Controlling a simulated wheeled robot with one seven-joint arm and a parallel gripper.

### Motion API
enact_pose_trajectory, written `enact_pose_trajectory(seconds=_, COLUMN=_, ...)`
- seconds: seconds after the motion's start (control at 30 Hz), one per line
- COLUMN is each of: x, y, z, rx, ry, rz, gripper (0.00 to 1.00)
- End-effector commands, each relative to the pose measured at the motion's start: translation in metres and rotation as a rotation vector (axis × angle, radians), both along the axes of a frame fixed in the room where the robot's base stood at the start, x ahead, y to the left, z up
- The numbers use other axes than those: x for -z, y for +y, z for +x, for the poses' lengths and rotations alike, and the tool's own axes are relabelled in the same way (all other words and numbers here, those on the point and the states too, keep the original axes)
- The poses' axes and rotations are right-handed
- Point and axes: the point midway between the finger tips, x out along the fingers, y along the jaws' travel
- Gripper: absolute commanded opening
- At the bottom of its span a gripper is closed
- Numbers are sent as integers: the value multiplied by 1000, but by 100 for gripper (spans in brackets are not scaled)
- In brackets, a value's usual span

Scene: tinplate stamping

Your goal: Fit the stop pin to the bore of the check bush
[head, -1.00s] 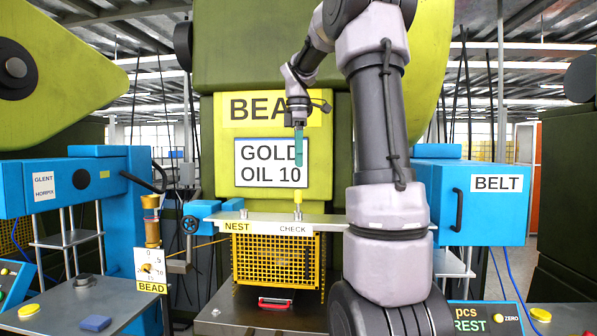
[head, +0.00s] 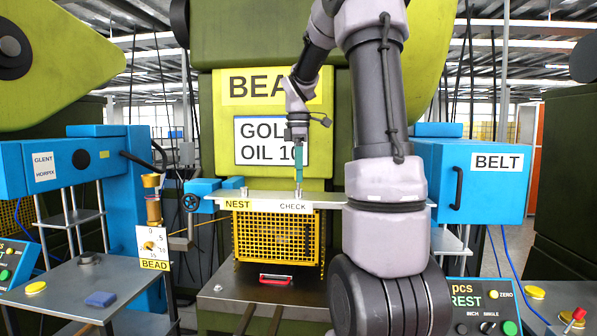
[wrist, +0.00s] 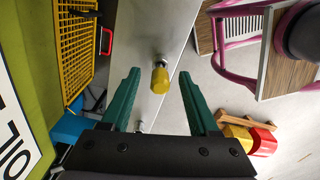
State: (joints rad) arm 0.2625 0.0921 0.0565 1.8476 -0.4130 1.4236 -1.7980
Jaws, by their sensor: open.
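The stop pin (wrist: 160,80) has a yellow head and stands upright in a small grey collar (wrist: 160,58) on the pale plate (wrist: 150,30), at the CHECK label in the head view. I cannot tell whether that collar is the check bush or how deep the pin sits in it. My gripper (head: 299,181) is open over it. In the wrist view the teal fingertips (wrist: 158,76) stand on either side of the yellow head with gaps. In the head view the fingers hide that head. A second small grey fitting (wrist: 140,127) shows partly on the plate.
A yellow mesh basket (head: 272,236) hangs under the plate's front. A red-handled tray (head: 275,279) is below it. A BEAD gauge stand (head: 153,240) is at left, the blue BELT cabinet (head: 478,190) at right. The air around the pin is clear.

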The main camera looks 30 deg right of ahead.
Motion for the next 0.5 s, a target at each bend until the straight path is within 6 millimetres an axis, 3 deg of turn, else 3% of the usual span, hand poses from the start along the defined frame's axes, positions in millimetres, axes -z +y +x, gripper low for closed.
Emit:
enact_pose_trajectory(seconds=0.03, x=0, y=0, z=0, rx=0, ry=0, rz=0, gripper=54)
enact_pose_trajectory(seconds=0.17, x=0, y=0, z=0, rx=0, ry=0, rz=0, gripper=4)
enact_pose_trajectory(seconds=0.2, x=0, y=0, z=0, rx=0, ry=0, rz=0, gripper=0)
enact_pose_trajectory(seconds=0.37, x=-5, y=0, z=1, rx=0, ry=-3, rz=-1, gripper=0)
enact_pose_trajectory(seconds=0.5, x=-37, y=-1, z=3, rx=-2, ry=-6, rz=-4, gripper=0)
